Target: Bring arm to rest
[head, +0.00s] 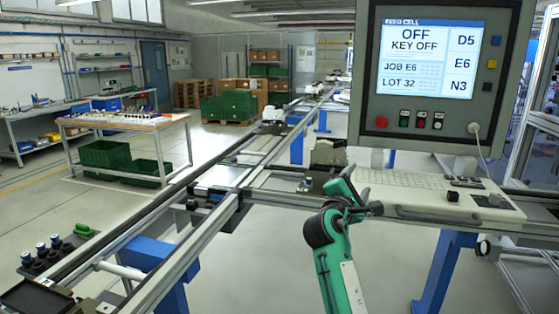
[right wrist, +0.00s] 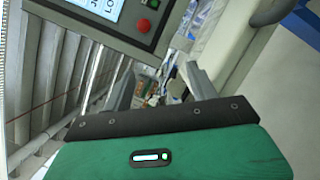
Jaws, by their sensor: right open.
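My right arm, green and dark grey, rises from the bottom of the head view. Its right gripper (head: 367,209) is in front of the left end of the pale console shelf (head: 410,190); contact cannot be told. In the right wrist view the right gripper (right wrist: 160,82) has its two grey fingers spread apart, with nothing held between them. The control panel (head: 370,85) stands above and behind the gripper; its screen (head: 428,58) reads "OFF, KEY OFF, JOB E6, LOT 32". The panel also shows at the top of the right wrist view (right wrist: 120,40). My left gripper is out of view.
A conveyor rail (head: 200,235) runs from the lower left into the distance. A workbench (head: 130,123) with green crates (head: 102,155) under it stands at left. A keyboard (head: 420,179) lies on the console shelf. Grey floor (head: 50,200) is open at left.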

